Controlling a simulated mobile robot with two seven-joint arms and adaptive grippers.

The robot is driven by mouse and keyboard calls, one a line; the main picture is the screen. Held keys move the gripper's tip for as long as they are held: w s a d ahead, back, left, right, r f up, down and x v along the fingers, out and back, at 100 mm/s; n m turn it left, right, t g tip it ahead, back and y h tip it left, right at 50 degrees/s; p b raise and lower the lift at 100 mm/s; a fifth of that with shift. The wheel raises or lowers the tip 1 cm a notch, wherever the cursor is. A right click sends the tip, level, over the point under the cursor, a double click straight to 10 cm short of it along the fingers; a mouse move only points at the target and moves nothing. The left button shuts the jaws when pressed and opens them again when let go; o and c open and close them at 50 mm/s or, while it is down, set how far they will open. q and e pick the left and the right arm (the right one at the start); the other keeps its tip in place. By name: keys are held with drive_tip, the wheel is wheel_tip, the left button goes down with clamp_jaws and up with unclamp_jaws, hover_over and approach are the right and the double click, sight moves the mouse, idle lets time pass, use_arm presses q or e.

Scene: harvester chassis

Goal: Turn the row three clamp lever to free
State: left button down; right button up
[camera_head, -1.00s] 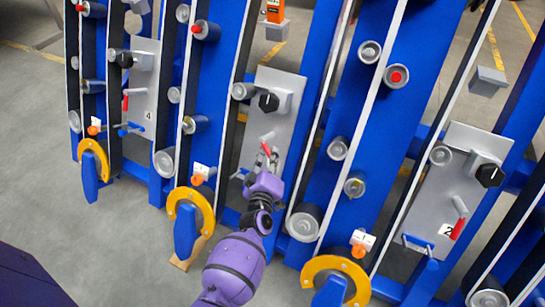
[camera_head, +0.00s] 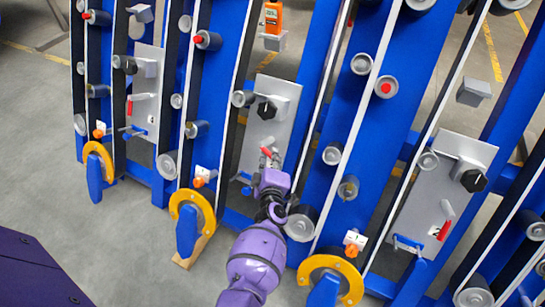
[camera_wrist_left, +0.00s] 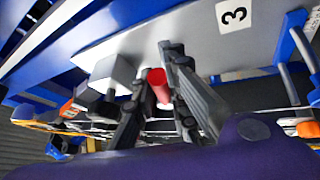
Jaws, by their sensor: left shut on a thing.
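The row three clamp lever (camera_head: 265,151) has a red grip and sits low on the grey row three panel (camera_head: 262,128). In the left wrist view the red grip (camera_wrist_left: 158,86) lies between the two fingers, beside the panel (camera_wrist_left: 195,38) with its printed 3. My left gripper (camera_head: 269,164) is shut on the lever, reaching up from below. Its fingers also show in the wrist view (camera_wrist_left: 157,80). The gripper hides the lower part of the panel in the head view. My right gripper is not in view.
A black knob (camera_head: 266,111) sits above the lever. Blue uprights and grey rollers stand on both sides. A yellow ring (camera_head: 192,207) is below left. Panels with red levers stand at left (camera_head: 147,87) and right (camera_head: 446,190). Open floor (camera_head: 130,240) lies at lower left.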

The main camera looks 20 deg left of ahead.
use_arm(q)
drive_tip(key=shift+w+d+r, duration=0.15)
drive_tip(key=shift+r, duration=0.05)
drive_tip(key=c, duration=1.7)
unclamp_jaws()
drive_tip(key=shift+c, duration=0.2)
drive_tip(key=shift+f, duration=0.1)
drive_tip(key=shift+s, duration=0.25)
drive_tip(key=v, duration=1.1)
drive_tip(key=shift+s, duration=0.3)
drive_tip(key=shift+s+d, duration=0.1)
